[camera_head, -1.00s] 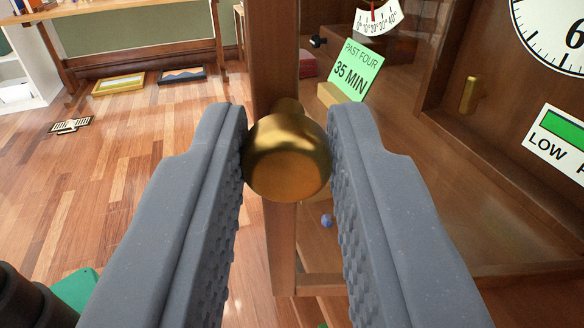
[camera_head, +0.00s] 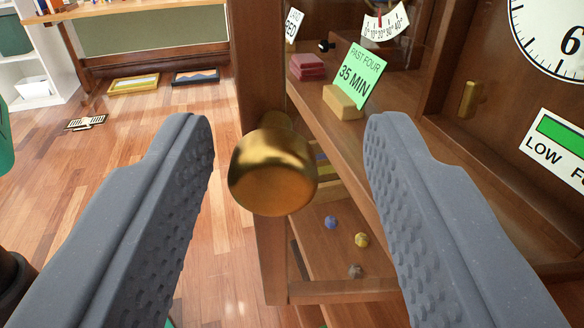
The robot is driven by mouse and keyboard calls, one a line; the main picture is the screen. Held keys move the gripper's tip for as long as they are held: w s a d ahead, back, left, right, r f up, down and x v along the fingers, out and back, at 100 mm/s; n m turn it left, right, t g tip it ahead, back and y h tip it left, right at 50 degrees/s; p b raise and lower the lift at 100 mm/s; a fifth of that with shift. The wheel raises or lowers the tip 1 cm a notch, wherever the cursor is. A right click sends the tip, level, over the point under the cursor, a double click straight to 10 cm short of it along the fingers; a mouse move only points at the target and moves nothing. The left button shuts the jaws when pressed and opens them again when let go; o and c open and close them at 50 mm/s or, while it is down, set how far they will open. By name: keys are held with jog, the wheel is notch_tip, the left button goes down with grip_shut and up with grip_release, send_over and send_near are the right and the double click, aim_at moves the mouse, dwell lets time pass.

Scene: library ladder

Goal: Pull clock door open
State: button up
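A round brass knob (camera_head: 272,168) sits on the wooden frame of the clock door (camera_head: 262,60), in the middle of the view. My gripper (camera_head: 288,140) is open, with one grey finger on each side of the knob. There is a gap between the knob and both fingers, wider on the right. The door stands edge-on to the view, and the clock case interior shows to its right. The clock face (camera_head: 560,35) shows only partly at the upper right.
A green "PAST FOUR 35 MIN" card (camera_head: 362,75) leans by a yellow block (camera_head: 342,102) inside the case. A brass catch (camera_head: 470,98) is on the case's inner wall. Small coloured pieces (camera_head: 361,240) lie lower down. Wooden floor (camera_head: 120,140) is open at left.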

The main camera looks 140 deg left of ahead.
aim_at(281, 4)
jog(key=shift+s+d, duration=0.1)
dwell(0.4)
jog(key=shift+r, duration=0.1)
notch_tip(281, 4, up, 3)
jog(key=shift+r, duration=0.2)
jog(key=s+d+p, duration=0.4)
jog(key=s+p, duration=0.3)
jog(key=s+d+r+p, duration=0.1)
jog(key=s+d+p, duration=0.2)
jog(key=s+p, duration=0.3)
jog(key=shift+s+d+r+p, duration=0.15)
jog(key=shift+s+d+p, duration=0.25)
jog(key=shift+p, duration=0.15)
dwell(0.8)
